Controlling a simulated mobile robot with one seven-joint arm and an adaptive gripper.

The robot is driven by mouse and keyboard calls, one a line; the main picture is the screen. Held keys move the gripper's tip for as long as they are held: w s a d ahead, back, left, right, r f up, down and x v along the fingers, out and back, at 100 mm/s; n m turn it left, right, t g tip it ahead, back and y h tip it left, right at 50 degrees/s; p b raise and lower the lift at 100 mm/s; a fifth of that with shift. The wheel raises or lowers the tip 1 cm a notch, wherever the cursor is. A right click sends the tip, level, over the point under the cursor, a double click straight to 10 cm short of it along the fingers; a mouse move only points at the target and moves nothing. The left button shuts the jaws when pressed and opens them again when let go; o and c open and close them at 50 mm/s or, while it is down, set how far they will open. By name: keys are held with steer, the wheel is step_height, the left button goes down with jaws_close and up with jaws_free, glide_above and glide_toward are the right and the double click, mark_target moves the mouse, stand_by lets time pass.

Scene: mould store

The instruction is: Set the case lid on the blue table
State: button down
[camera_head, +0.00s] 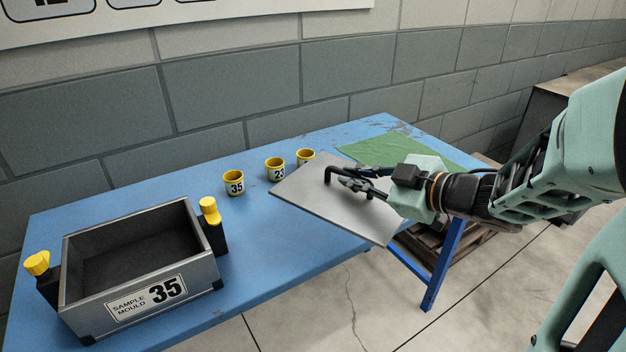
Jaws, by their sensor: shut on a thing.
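The case lid (313,205) is a flat grey plate with a dark handle on top. My gripper (343,178) is shut on the lid's handle and holds the lid over the right part of the blue table (270,268), partly past its front edge. The lid looks slightly tilted; its gap above the table cannot be told exactly. The open case (190,287), labelled "SAMPLE MOULD 35", stands at the table's left with a dark empty inside. It has yellow-topped posts at both ends.
Several yellow-rimmed cups stand behind the lid: one marked 35 (234,184), one marked 23 (275,170), and another (305,156) partly hidden. A green mat (372,150) lies at the table's right end. Blue tabletop is free between case and lid. A wooden pallet (420,243) sits below.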

mark_target(331, 178)
steer(key=x, duration=0.2)
steer(key=b+x, duration=0.1)
steer(key=x, duration=0.2)
steer(key=f+b+x, duration=0.1)
steer(key=x, duration=0.1)
steer(key=shift+s+a, duration=0.15)
steer(key=shift+a, duration=0.1)
steer(key=w+a+f, duration=0.1)
steer(key=w+a+f+b, duration=0.1)
steer(key=f, duration=0.1)
steer(key=w+a+f+b, duration=0.1)
steer(key=f, duration=0.1)
steer(key=shift+w+a+f, duration=0.1)
steer(key=shift+w+a, duration=0.1)
steer(key=shift+a, duration=0.15)
steer(key=shift+w+a+f+b, duration=0.1)
steer(key=shift+f+b, duration=0.5)
steer(key=shift+f, duration=0.3)
steer(key=shift+w+a+f+b, duration=0.1)
steer(key=shift+f+b, duration=0.5)
steer(key=shift+f, duration=0.3)
steer(key=shift+f, duration=0.2)
steer(key=c, duration=2)
jaws_free()
steer(key=shift+r, duration=0.1)
